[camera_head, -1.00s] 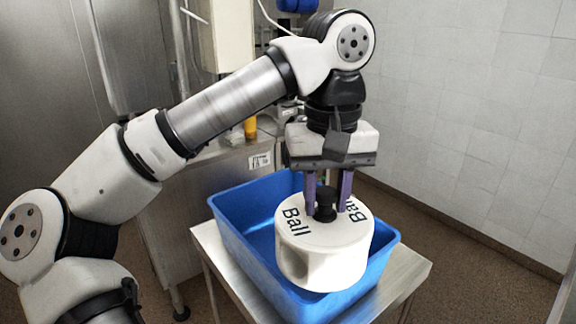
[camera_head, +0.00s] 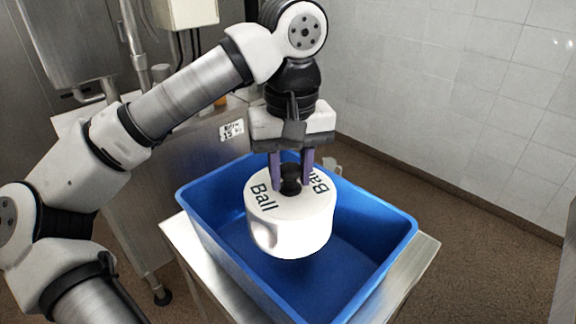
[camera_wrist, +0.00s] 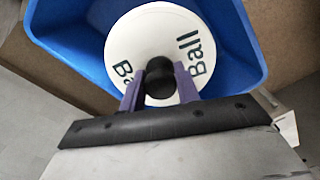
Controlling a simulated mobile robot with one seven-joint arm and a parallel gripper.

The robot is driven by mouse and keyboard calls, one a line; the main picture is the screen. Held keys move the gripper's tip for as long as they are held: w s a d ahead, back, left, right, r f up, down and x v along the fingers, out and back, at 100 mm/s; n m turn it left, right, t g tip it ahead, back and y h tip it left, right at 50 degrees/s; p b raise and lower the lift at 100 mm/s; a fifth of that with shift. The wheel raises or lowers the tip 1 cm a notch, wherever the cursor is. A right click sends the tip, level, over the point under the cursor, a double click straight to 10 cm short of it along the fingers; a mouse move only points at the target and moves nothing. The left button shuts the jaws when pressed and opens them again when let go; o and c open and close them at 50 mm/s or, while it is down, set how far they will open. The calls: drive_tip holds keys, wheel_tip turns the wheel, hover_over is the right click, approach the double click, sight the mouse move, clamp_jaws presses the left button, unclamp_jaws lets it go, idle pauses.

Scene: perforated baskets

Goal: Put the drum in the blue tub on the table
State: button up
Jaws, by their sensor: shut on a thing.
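The drum (camera_head: 290,222) is white and round, with "Ball" lettering on top and a black knob. My gripper (camera_head: 291,185) is shut on the black knob and holds the drum upright. The blue tub (camera_head: 400,232) stands on a small metal table (camera_head: 183,240). In the head view the drum is over the tub's opening, its lower part seen against the inside; I cannot tell its exact height over the tub floor. In the wrist view the drum (camera_wrist: 135,38) is between the purple fingers (camera_wrist: 158,88), with the blue tub (camera_wrist: 85,65) around it.
A steel counter (camera_head: 190,165) stands behind and left of the tub. A tiled wall (camera_head: 450,90) is at the right, with brown floor (camera_head: 490,250) between it and the table. The tub's right part is bare inside.

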drive_tip(key=shift+f+b, duration=3.45)
drive_tip(key=shift+f, duration=1.1)
drive_tip(key=o, duration=1.6)
drive_tip(key=shift+o, duration=0.4)
drive_tip(key=shift+r+p, duration=3.55)
drive_tip(key=shift+r, duration=0.95)
